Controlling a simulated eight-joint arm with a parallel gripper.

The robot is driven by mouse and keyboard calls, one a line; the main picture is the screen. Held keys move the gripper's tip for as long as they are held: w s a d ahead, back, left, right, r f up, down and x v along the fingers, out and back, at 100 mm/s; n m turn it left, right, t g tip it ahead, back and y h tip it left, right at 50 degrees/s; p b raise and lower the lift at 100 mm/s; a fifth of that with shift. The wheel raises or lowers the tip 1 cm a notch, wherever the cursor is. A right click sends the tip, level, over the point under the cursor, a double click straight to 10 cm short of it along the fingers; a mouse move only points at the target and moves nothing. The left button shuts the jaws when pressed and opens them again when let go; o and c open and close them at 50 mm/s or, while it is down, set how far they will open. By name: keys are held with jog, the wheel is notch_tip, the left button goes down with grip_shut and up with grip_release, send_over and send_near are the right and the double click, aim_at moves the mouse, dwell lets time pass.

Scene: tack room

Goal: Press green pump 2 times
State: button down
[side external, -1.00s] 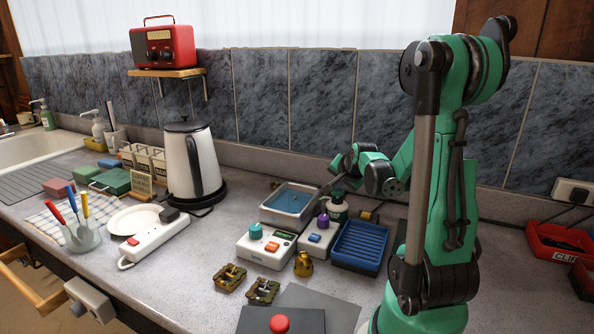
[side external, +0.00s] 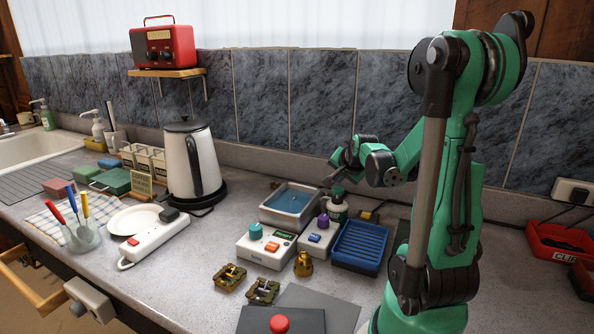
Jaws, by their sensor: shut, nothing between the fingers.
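A dark green pump (side external: 338,208) stands on the counter behind the box with the purple knob, at the right of the blue-filled tray. Its top is dark green with a paler band below. My gripper (side external: 328,182) is shut and empty. It is just above and slightly left of the pump's top, with its fingers pointing down and left. I cannot tell whether it touches the pump. Another green bottle with a pump top (side external: 46,118) stands far off by the sink at the left.
Close around the pump are the tray (side external: 264,216), the purple-knob box (side external: 318,240), the blue rack (side external: 360,246) and a teal-knob box (side external: 265,247). A brass bell-shaped piece (side external: 303,264) stands in front. A kettle (side external: 192,160) is further left.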

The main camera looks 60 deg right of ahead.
aim_at(339, 190)
jog(key=shift+r, duration=3)
jog(key=shift+f, duration=3)
dwell(0.4)
jog(key=shift+f, duration=0.45)
